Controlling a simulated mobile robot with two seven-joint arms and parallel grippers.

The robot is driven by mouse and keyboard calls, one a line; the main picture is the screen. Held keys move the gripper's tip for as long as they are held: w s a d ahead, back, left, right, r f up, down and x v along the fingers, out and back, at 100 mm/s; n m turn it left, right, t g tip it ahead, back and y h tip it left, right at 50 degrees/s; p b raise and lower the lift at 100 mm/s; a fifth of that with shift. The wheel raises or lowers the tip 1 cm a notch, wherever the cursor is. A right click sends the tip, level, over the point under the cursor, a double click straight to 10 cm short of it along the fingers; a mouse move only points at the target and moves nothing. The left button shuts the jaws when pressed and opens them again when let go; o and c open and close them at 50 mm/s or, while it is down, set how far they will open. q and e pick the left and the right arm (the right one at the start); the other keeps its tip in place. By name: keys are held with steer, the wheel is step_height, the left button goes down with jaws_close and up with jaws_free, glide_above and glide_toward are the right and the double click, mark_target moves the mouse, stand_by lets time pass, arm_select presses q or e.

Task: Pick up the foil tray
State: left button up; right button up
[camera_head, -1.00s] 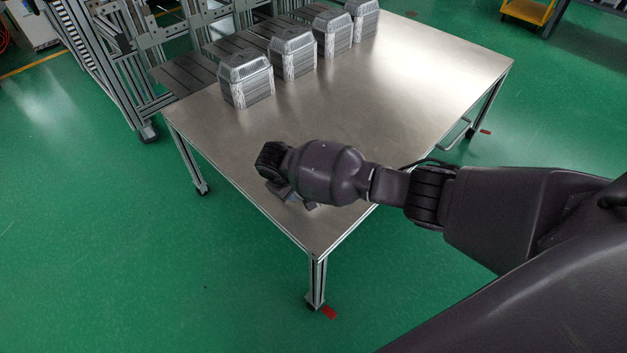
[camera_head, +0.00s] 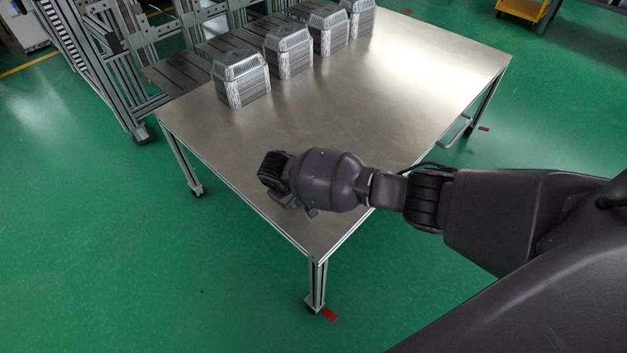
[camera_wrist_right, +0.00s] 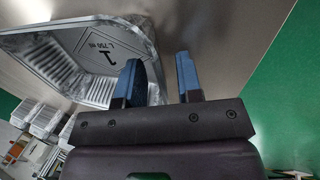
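A silvery foil tray (camera_wrist_right: 65,50) with raised lettering on its flat panel fills the upper left of the right wrist view. My right gripper (camera_wrist_right: 158,60) has two blue fingers standing apart. The left finger overlaps the tray's right side in the picture, and the right finger is clear of it. I cannot tell whether either finger touches the tray. In the head view my right gripper (camera_head: 290,203) is mostly hidden under its wrist, above the near part of the metal table (camera_head: 350,115). I cannot make out this tray separately there. My left gripper is not in view.
Several stacks of foil trays, the nearest one (camera_head: 241,78) at the left, stand in a row along the table's far-left edge. A metal frame rack (camera_head: 110,60) adjoins that side. The table's middle and right are bare. Green floor (camera_head: 100,250) surrounds it.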

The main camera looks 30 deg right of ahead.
steer(key=shift+f, duration=0.1)
steer(key=shift+c, duration=0.5)
jaws_close()
